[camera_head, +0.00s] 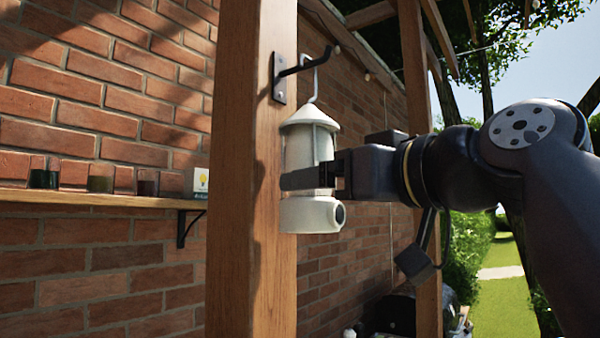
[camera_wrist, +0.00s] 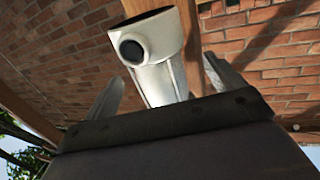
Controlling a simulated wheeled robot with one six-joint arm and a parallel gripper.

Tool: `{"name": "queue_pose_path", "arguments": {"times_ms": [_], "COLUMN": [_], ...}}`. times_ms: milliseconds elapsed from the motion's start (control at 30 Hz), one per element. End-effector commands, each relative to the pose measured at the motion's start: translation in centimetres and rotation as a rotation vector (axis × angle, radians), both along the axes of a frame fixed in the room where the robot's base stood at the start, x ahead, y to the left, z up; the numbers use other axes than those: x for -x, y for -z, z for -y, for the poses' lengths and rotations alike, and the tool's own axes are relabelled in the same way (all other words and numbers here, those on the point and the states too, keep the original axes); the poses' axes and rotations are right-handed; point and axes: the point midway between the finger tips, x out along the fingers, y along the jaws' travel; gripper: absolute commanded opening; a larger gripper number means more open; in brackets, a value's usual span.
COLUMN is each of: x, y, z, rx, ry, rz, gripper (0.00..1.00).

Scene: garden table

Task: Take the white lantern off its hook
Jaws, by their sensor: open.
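The white lantern (camera_head: 310,214) hangs upright by its wire handle (camera_head: 312,80) from a black hook (camera_head: 306,66) on the wooden post. My gripper (camera_head: 306,180) reaches in from the right, with a finger across the lantern's middle. In the wrist view the lantern (camera_wrist: 160,55) stands between the two spread fingers of my gripper (camera_wrist: 162,82), with a visible gap on each side. The round dark knob on its base faces the camera. The hook does not show in the wrist view.
The wooden post (camera_head: 250,180) stands close to the left of the lantern. A shelf (camera_head: 100,198) with small glass jars and a card runs along the brick wall. A second post (camera_head: 428,260) stands behind my arm. Dark objects (camera_head: 400,315) sit at the lower right.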

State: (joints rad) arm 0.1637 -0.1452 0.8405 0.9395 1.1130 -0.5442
Motion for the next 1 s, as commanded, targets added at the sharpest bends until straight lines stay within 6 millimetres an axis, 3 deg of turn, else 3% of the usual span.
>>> {"name": "queue_pose_path", "arguments": {"times_ms": [400, 733, 1000], "x": [-3.9, -4.3, -4.3], "y": [0.2, 0.4, 0.4], "z": [-2.4, -2.7, -2.7], "rx": [-0.001, -0.001, -0.001], "ry": [-0.003, -0.001, -0.001], "rz": [-0.002, -0.001, -0.001], "gripper": [0.89, 0.89, 0.67]}}
